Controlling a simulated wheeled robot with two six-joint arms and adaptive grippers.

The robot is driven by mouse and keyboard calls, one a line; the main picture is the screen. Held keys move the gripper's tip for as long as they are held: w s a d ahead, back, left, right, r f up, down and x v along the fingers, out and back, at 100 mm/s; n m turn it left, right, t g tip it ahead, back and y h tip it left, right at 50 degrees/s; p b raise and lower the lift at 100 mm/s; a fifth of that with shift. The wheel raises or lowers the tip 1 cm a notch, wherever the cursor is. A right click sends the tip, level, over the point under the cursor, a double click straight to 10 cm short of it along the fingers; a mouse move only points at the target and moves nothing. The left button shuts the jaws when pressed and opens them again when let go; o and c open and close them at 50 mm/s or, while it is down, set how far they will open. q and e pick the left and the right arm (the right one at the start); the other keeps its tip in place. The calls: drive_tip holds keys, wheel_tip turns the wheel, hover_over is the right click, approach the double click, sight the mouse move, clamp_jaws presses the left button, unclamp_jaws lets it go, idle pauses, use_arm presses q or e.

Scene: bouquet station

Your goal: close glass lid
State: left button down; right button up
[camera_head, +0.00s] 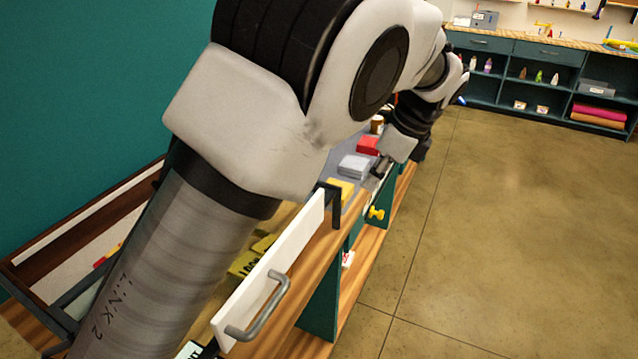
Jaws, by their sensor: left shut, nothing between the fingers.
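My left arm crosses the picture from the bottom left and hides much of the wooden counter (318,262). My left gripper (378,178) is small and far off, shut and empty, near the counter's right edge beside a light grey block. A white panel (300,247) with a grey bar handle (262,312) stands along the counter's near edge. A brown-framed piece (95,218) with a pale inside lies at the left, partly behind my arm. I cannot tell for sure which part is the glass lid. My right gripper is out of view.
A red block (368,145), a light grey block (354,166) and yellow pieces (341,188) lie on the counter. A yellow knob-like thing (376,213) is at its side. Dark shelves (545,65) stand at the back right. The floor (490,230) between is clear.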

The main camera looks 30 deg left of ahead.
use_arm(q)
drive_tip(key=s+a+f+p, duration=0.1)
drive_tip(key=a+f+p, duration=0.1)
drive_tip(key=a+f, duration=0.5)
drive_tip(key=shift+s+f+p, duration=0.15)
drive_tip(key=shift+f+p, duration=0.15)
drive_tip(key=shift+f, duration=0.4)
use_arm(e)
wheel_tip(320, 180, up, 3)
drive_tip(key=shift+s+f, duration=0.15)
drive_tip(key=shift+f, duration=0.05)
use_arm(q)
drive_tip(key=shift+a, duration=0.1)
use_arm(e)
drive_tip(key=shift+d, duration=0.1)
